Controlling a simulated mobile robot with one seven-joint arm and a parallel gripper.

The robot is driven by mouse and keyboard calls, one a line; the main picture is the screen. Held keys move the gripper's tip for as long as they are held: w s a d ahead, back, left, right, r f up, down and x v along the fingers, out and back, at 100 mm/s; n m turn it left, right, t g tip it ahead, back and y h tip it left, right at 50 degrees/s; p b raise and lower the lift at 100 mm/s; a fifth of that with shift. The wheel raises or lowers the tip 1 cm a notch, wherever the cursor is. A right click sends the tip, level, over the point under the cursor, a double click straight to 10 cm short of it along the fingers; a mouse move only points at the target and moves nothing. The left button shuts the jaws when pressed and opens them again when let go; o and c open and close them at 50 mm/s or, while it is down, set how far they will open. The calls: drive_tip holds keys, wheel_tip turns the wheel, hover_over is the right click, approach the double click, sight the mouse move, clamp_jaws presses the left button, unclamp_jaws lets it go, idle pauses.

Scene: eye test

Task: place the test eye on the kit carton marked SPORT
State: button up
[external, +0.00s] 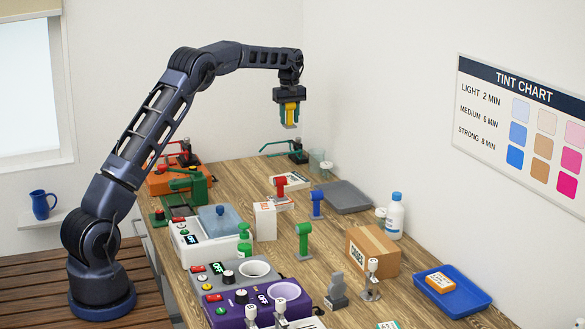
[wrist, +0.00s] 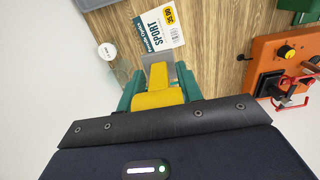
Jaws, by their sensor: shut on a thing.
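My gripper (external: 290,113) is shut on the test eye (external: 290,108), a yellow piece with a grey foot plate, held high above the back of the table. In the wrist view the yellow test eye (wrist: 158,88) sits between the green fingers of my gripper (wrist: 160,92), its grey plate pointing away. The SPORT carton (wrist: 157,28) lies flat beyond the fingers, white with a yellow label; the top edge of the picture cuts it. In the external view the flat carton (external: 297,180) lies below my gripper, its print too small to read.
A red piece (external: 281,186) stands close before the flat carton; blue (external: 317,202) and green (external: 304,240) ones stand nearer. A grey tray (external: 345,197) and glass jar (external: 316,160) lie right. An orange device (wrist: 277,68) with red clamps is at the wrist view's right.

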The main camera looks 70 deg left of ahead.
wheel_tip(320, 180, down, 20)
drive_tip(key=shift+r, duration=0.15)
idle(0.5)
drive_tip(key=o, duration=1.1)
